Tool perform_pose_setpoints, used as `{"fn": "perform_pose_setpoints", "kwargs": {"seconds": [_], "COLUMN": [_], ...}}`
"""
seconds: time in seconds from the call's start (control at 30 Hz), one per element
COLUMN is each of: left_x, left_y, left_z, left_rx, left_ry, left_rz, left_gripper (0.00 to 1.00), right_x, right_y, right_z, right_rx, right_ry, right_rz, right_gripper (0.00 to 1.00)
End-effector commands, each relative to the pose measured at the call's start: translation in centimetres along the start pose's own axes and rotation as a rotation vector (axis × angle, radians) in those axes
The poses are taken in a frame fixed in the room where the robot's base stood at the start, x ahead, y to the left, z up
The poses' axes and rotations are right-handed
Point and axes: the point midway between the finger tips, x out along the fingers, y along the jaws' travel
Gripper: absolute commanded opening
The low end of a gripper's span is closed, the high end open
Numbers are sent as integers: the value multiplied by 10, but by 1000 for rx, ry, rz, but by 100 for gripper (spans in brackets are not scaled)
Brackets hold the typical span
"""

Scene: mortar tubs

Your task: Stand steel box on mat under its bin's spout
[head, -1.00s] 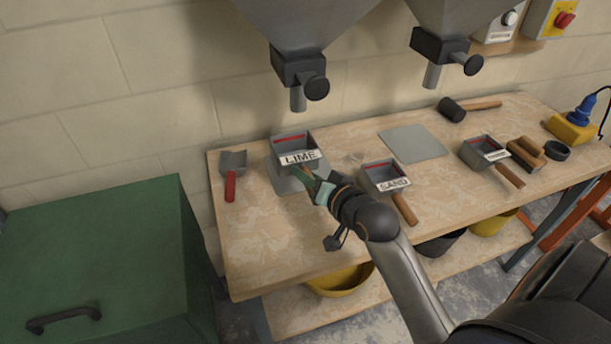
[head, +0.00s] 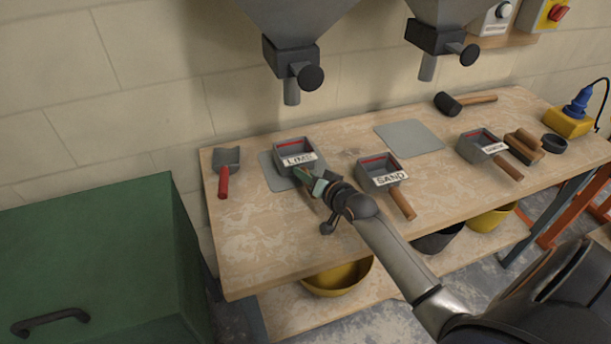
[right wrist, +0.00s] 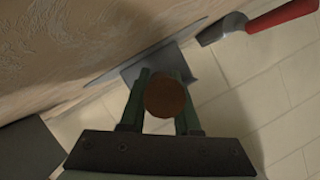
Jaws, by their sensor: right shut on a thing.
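The steel box marked LIME (head: 295,157) is upright at the left grey mat (head: 272,176), below the left bin's spout (head: 291,92). My right gripper (head: 314,184) is shut on its wooden handle, whose round end (right wrist: 165,97) shows between the fingers in the right wrist view. There the box (right wrist: 158,63) is partly hidden behind the handle and fingers, its base at or very close to the mat. I cannot tell whether it touches. The box covers the mat's right part in the head view. My left gripper is not in view.
The SAND box (head: 380,174) stands close to the right of my gripper, its handle towards the front edge. A red-handled scoop (head: 225,172) lies left of the mat. A second mat (head: 409,138) is bare. A third steel box (head: 481,143), mallet (head: 463,102) and float (head: 524,146) are further right.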

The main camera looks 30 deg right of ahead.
Motion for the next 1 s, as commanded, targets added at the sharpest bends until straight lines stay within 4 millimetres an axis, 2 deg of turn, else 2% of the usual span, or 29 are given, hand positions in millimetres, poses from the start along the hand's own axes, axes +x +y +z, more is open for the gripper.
{"fn": "perform_pose_setpoints", "kwargs": {"seconds": [0.23, 0.73, 0.77, 1.0], "left_x": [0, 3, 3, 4], "left_y": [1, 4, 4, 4], "left_z": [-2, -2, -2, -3], "left_rx": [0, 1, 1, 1], "left_ry": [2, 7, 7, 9], "left_rz": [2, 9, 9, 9], "left_gripper": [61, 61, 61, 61], "right_x": [0, 4, 4, 4], "right_y": [-1, 8, 9, 9], "right_z": [-1, 13, 15, 18], "right_rx": [-1, -4, -4, -6], "right_ry": [3, -5, -9, -14], "right_rz": [-2, 2, 5, 5], "right_gripper": [0, 0, 34, 61]}}
